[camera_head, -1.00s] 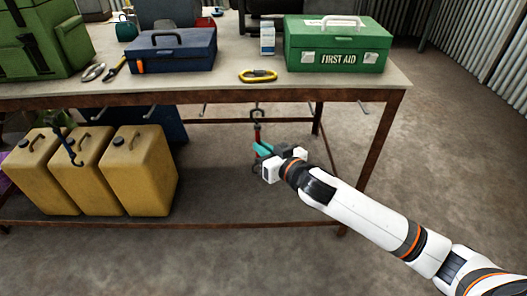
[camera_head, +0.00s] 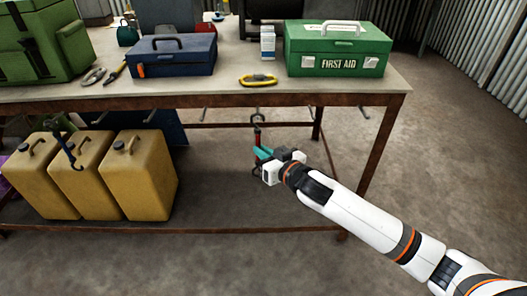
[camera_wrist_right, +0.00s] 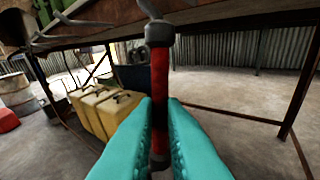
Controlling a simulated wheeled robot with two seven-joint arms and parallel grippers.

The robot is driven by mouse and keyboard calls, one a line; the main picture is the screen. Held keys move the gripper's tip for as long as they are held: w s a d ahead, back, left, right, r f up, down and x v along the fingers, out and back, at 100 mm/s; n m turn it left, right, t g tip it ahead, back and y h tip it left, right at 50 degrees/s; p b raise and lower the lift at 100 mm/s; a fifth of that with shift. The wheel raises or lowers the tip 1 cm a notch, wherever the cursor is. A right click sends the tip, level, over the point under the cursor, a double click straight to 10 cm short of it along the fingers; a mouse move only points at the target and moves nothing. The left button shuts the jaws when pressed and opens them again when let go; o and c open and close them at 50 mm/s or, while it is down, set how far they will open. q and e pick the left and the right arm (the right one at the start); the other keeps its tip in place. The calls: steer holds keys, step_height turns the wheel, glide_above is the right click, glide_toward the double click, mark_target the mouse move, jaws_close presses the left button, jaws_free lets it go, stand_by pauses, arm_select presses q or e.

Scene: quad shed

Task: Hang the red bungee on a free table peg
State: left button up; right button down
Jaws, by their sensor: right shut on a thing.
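My right gripper (camera_head: 263,154) is shut on the red bungee (camera_head: 257,137), which hangs upright just below the front edge of the table (camera_head: 330,100). Its dark top hook (camera_head: 257,117) is close under the edge; I cannot tell whether it touches a peg. In the right wrist view the teal fingers (camera_wrist_right: 160,130) grip the red cord (camera_wrist_right: 160,75), and its grey upper end (camera_wrist_right: 159,33) reaches up by the table rim. Bare table pegs show at left (camera_head: 203,114) and right (camera_head: 363,112). My left gripper is not in view.
On the table are a first aid box (camera_head: 338,48), a blue toolbox (camera_head: 172,57) and a yellow carabiner (camera_head: 258,81). The floor at right is clear.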

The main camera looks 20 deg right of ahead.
stand_by(0.4)
steer(key=c, duration=1.4)
jaws_free()
steer(key=shift+c, duration=0.2)
